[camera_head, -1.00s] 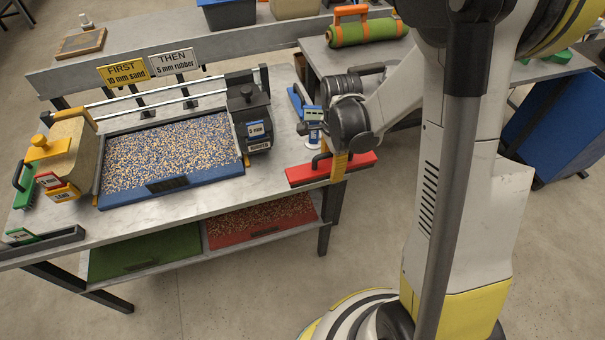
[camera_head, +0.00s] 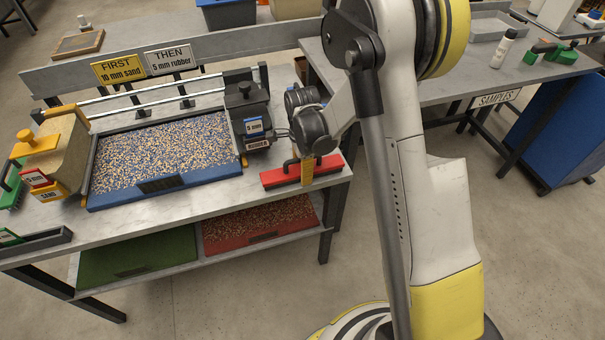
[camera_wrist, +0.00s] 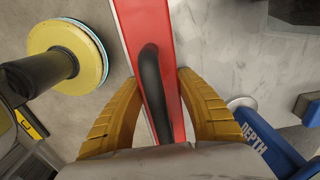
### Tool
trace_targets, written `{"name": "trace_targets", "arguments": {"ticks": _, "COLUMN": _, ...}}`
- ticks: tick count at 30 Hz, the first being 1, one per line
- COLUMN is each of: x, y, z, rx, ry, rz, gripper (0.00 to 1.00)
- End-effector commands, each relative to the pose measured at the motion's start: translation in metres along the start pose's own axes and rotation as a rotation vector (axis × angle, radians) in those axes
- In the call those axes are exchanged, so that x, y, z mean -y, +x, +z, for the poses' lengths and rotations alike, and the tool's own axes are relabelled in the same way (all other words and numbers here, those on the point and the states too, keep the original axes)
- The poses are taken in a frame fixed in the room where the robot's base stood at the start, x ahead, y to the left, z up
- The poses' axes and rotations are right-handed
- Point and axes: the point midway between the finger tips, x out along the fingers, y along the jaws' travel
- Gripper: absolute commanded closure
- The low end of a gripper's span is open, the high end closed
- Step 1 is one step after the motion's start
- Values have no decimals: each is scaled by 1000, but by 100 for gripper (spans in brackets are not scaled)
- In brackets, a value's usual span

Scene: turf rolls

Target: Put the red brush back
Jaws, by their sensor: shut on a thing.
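The red brush (camera_head: 275,179) is a long red bar with a black handle, at the right end of the grey work table (camera_head: 215,187), by its front edge. My gripper (camera_head: 307,172) is above it with yellow fingers down at its handle. In the wrist view, the fingers (camera_wrist: 157,85) are on either side of the black handle (camera_wrist: 152,85), shut on the brush (camera_wrist: 144,22). I cannot tell whether the brush touches the table top.
A blue-framed tray of speckled granules (camera_head: 165,155) fills the table's middle. A dark box labelled 5 mm (camera_head: 250,115) stands left of my gripper. A blue piece marked DEPTH (camera_wrist: 265,140) lies close by. A second bench (camera_head: 430,85) stands at the right.

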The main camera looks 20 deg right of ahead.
Motion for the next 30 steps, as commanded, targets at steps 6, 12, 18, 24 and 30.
{"name": "trace_targets", "arguments": {"ticks": 6, "x": 0, "y": 2, "z": 0, "rx": 0, "ry": 0, "rz": 0, "gripper": 97}}
{"name": "trace_targets", "arguments": {"ticks": 12, "x": 0, "y": 2, "z": 0, "rx": 0, "ry": 0, "rz": 0, "gripper": 39}}
{"name": "trace_targets", "arguments": {"ticks": 18, "x": 0, "y": 1, "z": 0, "rx": 0, "ry": 0, "rz": 0, "gripper": 39}}
{"name": "trace_targets", "arguments": {"ticks": 24, "x": -1, "y": -22, "z": 0, "rx": 0, "ry": 0, "rz": 0, "gripper": 39}}
{"name": "trace_targets", "arguments": {"ticks": 30, "x": -1, "y": -70, "z": 0, "rx": 0, "ry": 0, "rz": 0, "gripper": 39}}
